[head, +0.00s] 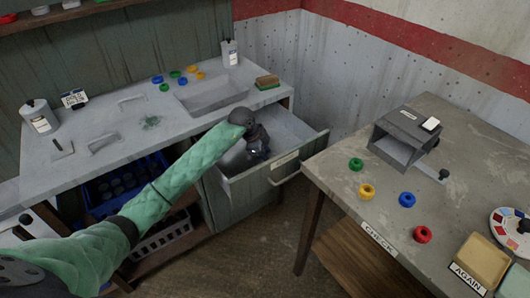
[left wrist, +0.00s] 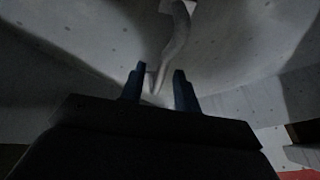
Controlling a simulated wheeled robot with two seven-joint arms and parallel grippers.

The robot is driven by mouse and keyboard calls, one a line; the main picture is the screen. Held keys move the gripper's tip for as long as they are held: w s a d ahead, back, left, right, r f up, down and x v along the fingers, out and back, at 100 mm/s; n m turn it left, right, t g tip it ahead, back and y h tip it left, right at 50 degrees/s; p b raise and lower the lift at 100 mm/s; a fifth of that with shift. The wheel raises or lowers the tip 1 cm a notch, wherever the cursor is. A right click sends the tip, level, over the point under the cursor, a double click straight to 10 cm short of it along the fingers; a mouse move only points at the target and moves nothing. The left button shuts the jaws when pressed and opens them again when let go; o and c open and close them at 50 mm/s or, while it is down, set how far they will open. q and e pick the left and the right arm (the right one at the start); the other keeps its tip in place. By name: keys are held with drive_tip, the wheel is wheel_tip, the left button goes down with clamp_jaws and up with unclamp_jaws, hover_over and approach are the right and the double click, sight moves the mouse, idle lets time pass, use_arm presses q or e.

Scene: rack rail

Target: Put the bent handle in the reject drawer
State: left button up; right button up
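The drawer (head: 291,133) under the grey counter is pulled open; its front label is too small to read. My left arm reaches over it, and my left gripper (head: 259,154) is down inside. In the left wrist view the two dark fingers of the left gripper (left wrist: 159,86) stand apart. A curved grey handle (left wrist: 178,40), which looks like the bent handle, lies beyond them, its near end between the fingertips, closer to the left one. A gap shows beside it, so it does not look clamped. In the head view it is hidden by the gripper. My right gripper is not in view.
The counter (head: 190,125) holds a sink tray, bottles, coloured rings and grey handle-like pieces. A table (head: 320,170) at the right stands close to the drawer front, with a grey box gauge (head: 405,135), coloured rings and a tray marked AGAIN (head: 483,258).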

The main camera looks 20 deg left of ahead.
use_arm(q)
drive_tip(key=shift+r, duration=0.15)
